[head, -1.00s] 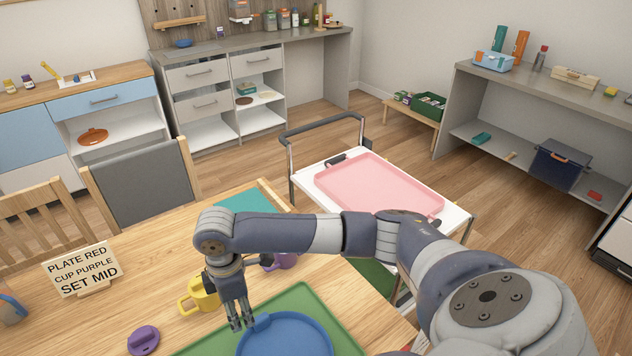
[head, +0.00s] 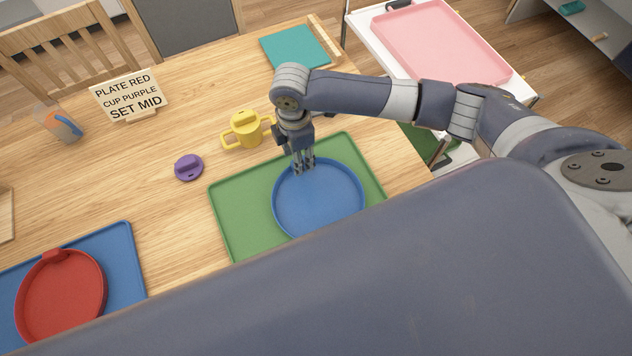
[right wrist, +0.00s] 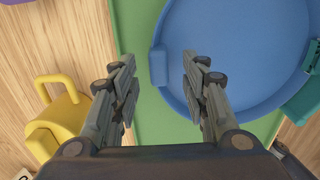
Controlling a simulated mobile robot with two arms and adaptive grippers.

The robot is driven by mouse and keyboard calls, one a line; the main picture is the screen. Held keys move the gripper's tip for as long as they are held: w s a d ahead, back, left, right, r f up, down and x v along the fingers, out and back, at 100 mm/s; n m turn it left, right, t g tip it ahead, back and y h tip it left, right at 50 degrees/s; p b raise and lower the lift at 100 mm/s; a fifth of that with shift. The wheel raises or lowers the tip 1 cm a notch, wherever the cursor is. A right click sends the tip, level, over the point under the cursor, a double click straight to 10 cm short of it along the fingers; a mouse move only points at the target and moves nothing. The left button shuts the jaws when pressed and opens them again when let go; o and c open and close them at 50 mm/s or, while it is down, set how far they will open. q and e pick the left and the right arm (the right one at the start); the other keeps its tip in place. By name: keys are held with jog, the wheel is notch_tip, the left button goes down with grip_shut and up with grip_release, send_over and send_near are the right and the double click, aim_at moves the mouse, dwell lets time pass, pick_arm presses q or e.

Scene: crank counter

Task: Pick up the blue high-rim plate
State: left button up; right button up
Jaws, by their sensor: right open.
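The blue high-rim plate (head: 322,203) lies on the green tray mat (head: 240,220) on the wooden table. It also shows in the right wrist view (right wrist: 228,60), with a small tab on its rim. My right gripper (head: 304,168) points down at the plate's far-left rim, fingers apart. In the right wrist view, the open fingers (right wrist: 158,65) stand on either side of the rim tab, with nothing gripped; I cannot tell how far above it they are.
A yellow two-handled cup (head: 243,130) stands close left of the right gripper. A purple lid (head: 188,168) lies left of the green mat. A red plate (head: 62,295) rests on a blue mat (head: 125,262). A sign (head: 128,97) and a teal mat (head: 293,47) are farther back.

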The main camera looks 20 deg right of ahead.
notch_tip(320, 180, down, 3)
jog(key=shift+r, duration=0.2)
jog(key=shift+w+f, duration=0.1)
jog(key=shift+f, duration=0.35)
pick_arm(q)
jog(key=shift+w+d+r, duration=0.15)
jog(key=shift+w+r, duration=0.2)
pick_arm(e)
grip_shut()
jog(key=shift+r, duration=0.1)
